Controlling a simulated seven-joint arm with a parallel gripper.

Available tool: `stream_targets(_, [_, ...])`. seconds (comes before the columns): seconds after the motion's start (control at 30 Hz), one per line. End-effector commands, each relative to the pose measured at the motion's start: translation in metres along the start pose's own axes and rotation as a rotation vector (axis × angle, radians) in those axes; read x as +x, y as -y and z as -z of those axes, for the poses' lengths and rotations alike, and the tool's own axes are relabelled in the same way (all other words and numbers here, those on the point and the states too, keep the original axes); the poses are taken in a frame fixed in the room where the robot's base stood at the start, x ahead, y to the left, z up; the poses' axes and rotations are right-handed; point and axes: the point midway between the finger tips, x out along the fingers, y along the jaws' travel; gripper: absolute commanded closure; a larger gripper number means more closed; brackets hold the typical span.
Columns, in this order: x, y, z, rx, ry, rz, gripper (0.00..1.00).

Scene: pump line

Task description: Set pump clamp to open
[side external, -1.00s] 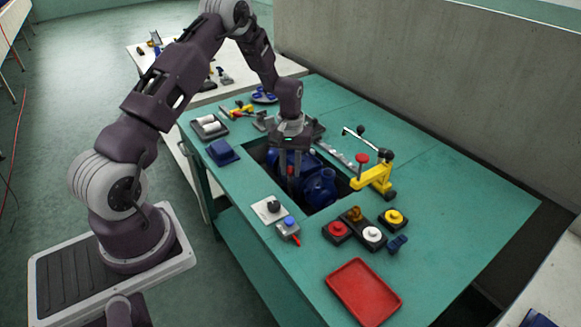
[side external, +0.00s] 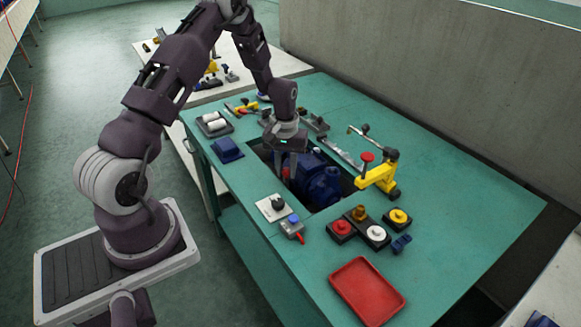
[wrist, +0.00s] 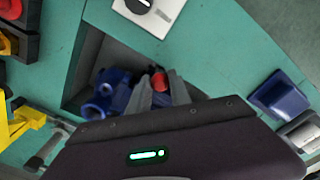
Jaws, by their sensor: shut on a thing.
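The blue pump (side external: 322,184) sits in a rectangular recess in the green bench; it also shows in the wrist view (wrist: 104,98). A small red handle (wrist: 159,82) stands beside the pump and looks like the pump clamp's handle. My gripper (side external: 287,175) reaches down into the recess at the pump's left side. In the wrist view my gripper (wrist: 162,88) has its two fingers on either side of the red handle and is shut on it. The lower part of the handle and its pivot are hidden by the fingers and the recess.
The recess walls stand close around my fingers. A yellow fixture with a red knob (side external: 377,176) stands to the right. A white plate with a black knob (side external: 271,208), several round buttons, and a red tray (side external: 367,291) lie in front. A blue block (side external: 227,150) lies to the left.

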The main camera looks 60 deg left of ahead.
Motion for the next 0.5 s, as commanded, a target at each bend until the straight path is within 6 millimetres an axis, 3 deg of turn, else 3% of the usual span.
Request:
stream_targets(0.13, [0.0001,0.0038,-0.0031,-0.001,0.012,0.008,1.00])
stream_targets(0.17, [0.0002,0.0040,-0.0033,-0.001,0.013,0.009,0.74])
stream_targets(0.27, [0.0004,0.0038,-0.0035,-0.001,0.014,0.008,0.54])
stream_targets(0.5, [0.0005,0.0028,-0.0026,0.000,0.010,0.006,0.54])
